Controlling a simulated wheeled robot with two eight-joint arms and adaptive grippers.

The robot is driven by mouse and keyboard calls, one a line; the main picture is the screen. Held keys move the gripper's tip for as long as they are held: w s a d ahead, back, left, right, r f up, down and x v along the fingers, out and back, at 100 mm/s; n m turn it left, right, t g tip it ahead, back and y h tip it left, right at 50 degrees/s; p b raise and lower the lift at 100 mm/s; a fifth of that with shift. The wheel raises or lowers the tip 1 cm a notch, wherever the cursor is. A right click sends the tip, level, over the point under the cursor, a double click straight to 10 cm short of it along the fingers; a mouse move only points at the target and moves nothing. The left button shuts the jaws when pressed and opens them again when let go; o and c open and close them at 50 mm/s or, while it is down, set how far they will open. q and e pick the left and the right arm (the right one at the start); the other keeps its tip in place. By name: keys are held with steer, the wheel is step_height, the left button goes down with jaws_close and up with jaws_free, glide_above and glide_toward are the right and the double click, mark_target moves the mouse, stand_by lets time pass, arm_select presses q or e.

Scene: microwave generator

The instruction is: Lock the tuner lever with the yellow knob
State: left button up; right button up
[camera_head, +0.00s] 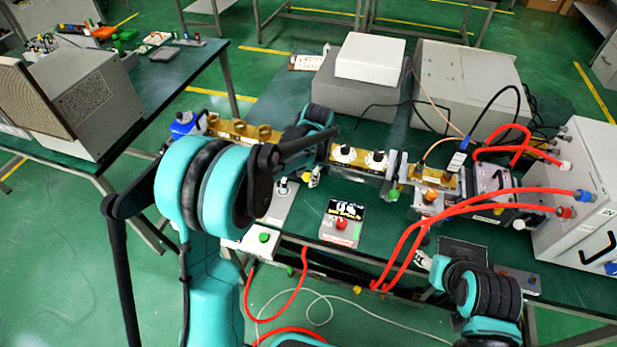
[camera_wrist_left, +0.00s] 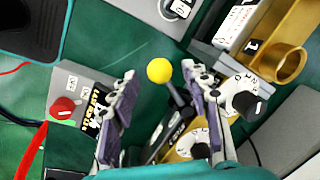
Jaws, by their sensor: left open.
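The yellow knob (camera_wrist_left: 160,70) shows in the left wrist view, on the end of a short dark lever (camera_wrist_left: 178,96). My left gripper (camera_wrist_left: 160,97) is open, with one finger on each side of that view. The knob lies just beyond the fingertips, closer to the right finger, and the lever runs back beside that finger. I cannot tell whether they touch. In the head view my left gripper (camera_head: 313,178) shows only partly behind my arm, and I cannot make out the knob there. My right gripper (camera_head: 421,259) shows small at lower right; its jaw state is unclear.
The gold tuner block (camera_head: 361,172) carries white dials with dark knobs, close beside the lever. A grey box with a red button (camera_head: 341,225) stands in front of it. Red hoses (camera_head: 425,222) cross the bench at right. A grey cabinet (camera_head: 585,195) stands at far right.

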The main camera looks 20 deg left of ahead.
arm_select(q)
steer(key=shift+a+f, duration=0.1)
steer(key=shift+f, duration=0.45)
steer(key=shift+c, duration=0.3)
jaws_close()
